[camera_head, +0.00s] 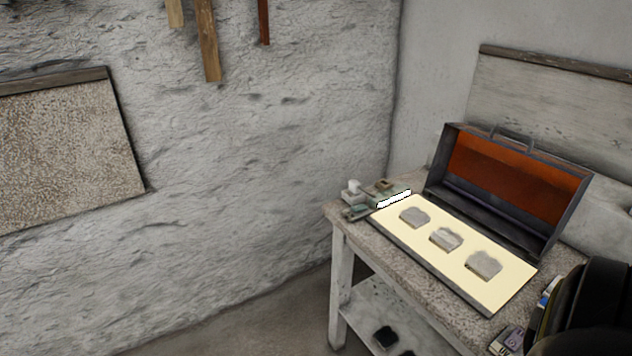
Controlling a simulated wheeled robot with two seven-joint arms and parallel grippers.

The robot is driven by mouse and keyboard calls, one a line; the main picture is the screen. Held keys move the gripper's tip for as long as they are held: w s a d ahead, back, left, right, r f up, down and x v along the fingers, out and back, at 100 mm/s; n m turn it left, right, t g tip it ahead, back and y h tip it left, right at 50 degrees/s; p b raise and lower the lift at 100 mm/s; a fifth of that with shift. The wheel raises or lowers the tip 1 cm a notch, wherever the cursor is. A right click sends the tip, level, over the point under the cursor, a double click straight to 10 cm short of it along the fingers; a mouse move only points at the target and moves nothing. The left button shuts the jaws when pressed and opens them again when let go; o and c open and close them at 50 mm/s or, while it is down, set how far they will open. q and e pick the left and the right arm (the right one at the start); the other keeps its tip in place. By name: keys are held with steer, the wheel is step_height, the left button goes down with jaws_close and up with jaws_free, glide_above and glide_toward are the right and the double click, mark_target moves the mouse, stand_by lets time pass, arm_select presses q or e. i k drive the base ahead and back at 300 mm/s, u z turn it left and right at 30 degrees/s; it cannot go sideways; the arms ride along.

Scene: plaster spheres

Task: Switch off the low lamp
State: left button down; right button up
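No lamp is plain to see by its shape. A small bright white bar (394,199) glows at the table's back left corner, on or beside a greenish item. A flat pale-yellow panel (412,241) next to it looks evenly bright, with three grey rough pieces (446,239) on it. I cannot tell which of these is the low lamp, and no switch can be made out. Neither of my grippers can be made out in the head view.
A speckled-top table (348,222) with a lower shelf (372,310) bears all this. An open dark case with an orange inside (510,175) stands behind the panel. A small white item (353,190) sits at the corner. A black rounded shape (600,310) covers the lower right. Floor left of the table is clear.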

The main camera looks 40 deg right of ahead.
mark_target(358, 207)
steer(key=i, duration=1.55)
steer(key=z, duration=3.7)
